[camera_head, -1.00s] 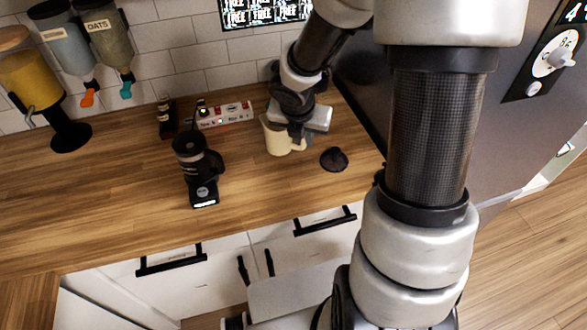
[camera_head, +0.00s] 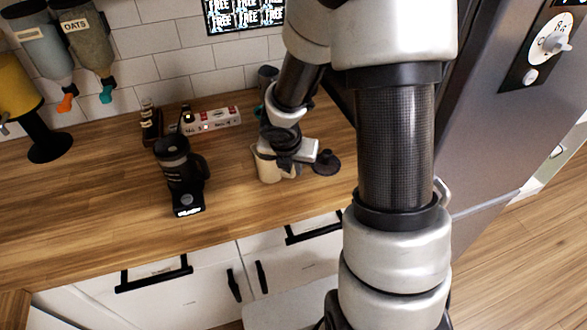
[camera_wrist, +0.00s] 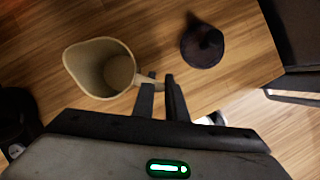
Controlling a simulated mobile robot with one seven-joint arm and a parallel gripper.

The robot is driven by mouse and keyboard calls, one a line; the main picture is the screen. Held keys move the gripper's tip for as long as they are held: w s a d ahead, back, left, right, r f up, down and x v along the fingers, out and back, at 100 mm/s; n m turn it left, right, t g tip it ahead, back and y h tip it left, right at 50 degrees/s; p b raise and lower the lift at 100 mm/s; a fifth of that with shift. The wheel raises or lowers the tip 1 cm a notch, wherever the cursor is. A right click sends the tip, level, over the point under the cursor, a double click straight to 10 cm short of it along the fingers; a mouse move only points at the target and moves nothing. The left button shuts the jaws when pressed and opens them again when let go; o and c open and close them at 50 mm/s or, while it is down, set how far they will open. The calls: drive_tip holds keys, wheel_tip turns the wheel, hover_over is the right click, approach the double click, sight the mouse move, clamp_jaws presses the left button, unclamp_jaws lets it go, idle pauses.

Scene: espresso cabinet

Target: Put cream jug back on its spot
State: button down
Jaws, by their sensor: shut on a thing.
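The cream jug (camera_head: 266,168) is a plain cream-coloured pitcher. It stands near upright over the wooden counter, left of a dark round item. In the wrist view I look down into the open mouth of the jug (camera_wrist: 100,68), with its spout to the left and its handle toward my fingers. My gripper (camera_wrist: 160,84) is shut on the jug's handle. In the head view my gripper (camera_head: 290,152) partly covers the jug's upper right. I cannot tell whether the jug's base touches the counter. No marked spot for the jug is clear to see.
A dark round item with a knob (camera_head: 326,162) lies close to the jug's right. A black grinder-like machine (camera_head: 181,175) stands to the left. Counter between the machine and the jug is clear. A steel fridge-like cabinet (camera_head: 480,120) is at right.

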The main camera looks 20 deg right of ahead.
drive_tip(key=c, duration=1.8)
unclamp_jaws()
drive_tip(key=shift+f, duration=0.1)
drive_tip(key=shift+o, duration=0.2)
drive_tip(key=shift+r, duration=0.25)
drive_tip(key=p+v, duration=0.6)
drive_tip(key=v, duration=0.5)
drive_tip(key=shift+s+r, duration=0.25)
drive_tip(key=shift+r, duration=0.1)
drive_tip(key=shift+a, duration=0.1)
